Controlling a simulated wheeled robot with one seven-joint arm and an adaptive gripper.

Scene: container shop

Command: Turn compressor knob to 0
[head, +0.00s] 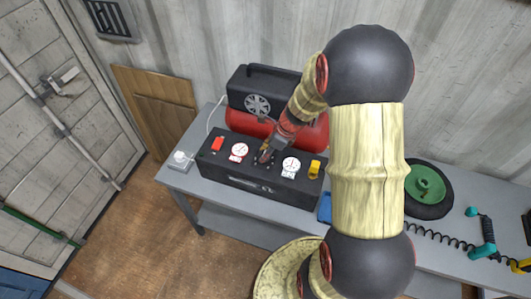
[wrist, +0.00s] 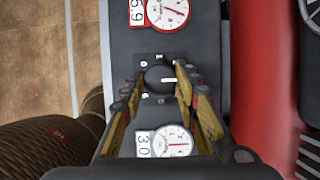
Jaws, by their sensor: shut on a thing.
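The black compressor control box (head: 245,180) stands on the grey table with its panel facing up. Its black knob (wrist: 158,80) lies between two gauges in the wrist view, with a white pointer line toward the right of that picture. Small white marks ring the knob, too small to read surely. My gripper (head: 266,155) is over the middle of the panel. In the wrist view, its fingers (wrist: 155,88) are on either side of the knob and shut on it. In the head view my gripper hides most of the knob.
The left gauge (head: 239,150) and right gauge (head: 291,165) flank the knob, with a red switch (head: 217,144) and yellow part (head: 315,167) farther out. The red compressor tank (head: 245,121) stands behind. A green-hubbed wheel (head: 428,187) lies at right on the grey table (head: 240,224).

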